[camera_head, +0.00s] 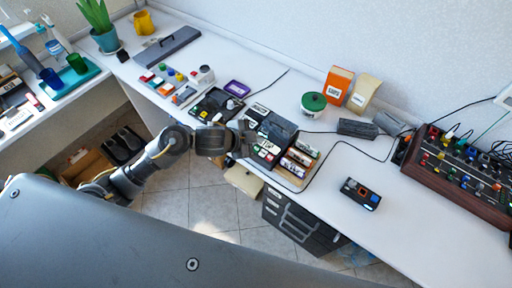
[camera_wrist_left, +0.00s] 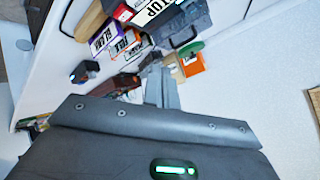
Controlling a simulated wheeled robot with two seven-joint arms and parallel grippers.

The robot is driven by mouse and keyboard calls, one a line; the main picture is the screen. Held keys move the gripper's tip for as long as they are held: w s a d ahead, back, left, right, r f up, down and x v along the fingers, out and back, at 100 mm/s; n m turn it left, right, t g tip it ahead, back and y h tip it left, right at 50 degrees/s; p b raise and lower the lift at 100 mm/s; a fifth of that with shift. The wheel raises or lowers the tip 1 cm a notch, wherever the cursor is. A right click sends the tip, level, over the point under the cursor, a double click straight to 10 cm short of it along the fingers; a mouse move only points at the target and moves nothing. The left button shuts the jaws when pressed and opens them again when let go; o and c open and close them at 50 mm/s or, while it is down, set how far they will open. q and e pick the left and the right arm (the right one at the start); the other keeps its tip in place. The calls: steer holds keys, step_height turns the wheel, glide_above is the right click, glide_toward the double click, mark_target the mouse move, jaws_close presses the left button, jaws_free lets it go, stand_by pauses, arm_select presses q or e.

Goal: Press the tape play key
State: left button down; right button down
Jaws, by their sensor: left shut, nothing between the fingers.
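A dark tape machine (camera_head: 278,127) sits near the table's front edge, with a row of small light and coloured keys (camera_head: 266,149) along its front. The keys are too small to tell which one is play. My left gripper (camera_head: 244,138) is at the machine's left front side, with its fingers shut and empty. Whether it touches a key cannot be told. In the left wrist view the shut grey fingers (camera_wrist_left: 160,86) point at dark parts and labelled boxes. My right gripper is not in view.
A tray of cassettes (camera_head: 298,160) adjoins the machine on the right. A black box (camera_head: 216,104) and a purple dish (camera_head: 237,89) are to the left. A small orange-and-black device (camera_head: 360,194) and a wooden mixer (camera_head: 458,178) stand right. The table between is mostly clear, crossed by cables.

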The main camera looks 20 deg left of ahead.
arm_select(q)
steer(key=w+a+m+g, duration=0.1)
steer(key=w+a+m, duration=0.1)
steer(key=w+m, duration=0.1)
steer(key=shift+a+r+g, duration=0.1)
steer(key=shift+r+g, duration=0.25)
steer(key=shift+g, duration=0.05)
steer(key=shift+w+f, duration=0.1)
steer(key=b, duration=0.8)
glide_above(256, 149)
steer(key=f, duration=0.7)
steer(key=shift+s+a+f, duration=0.2)
steer(key=shift+a+f, duration=0.05)
steer(key=shift+a, duration=0.15)
steer(key=shift+f+b, duration=0.3)
steer(key=shift+f, duration=0.3)
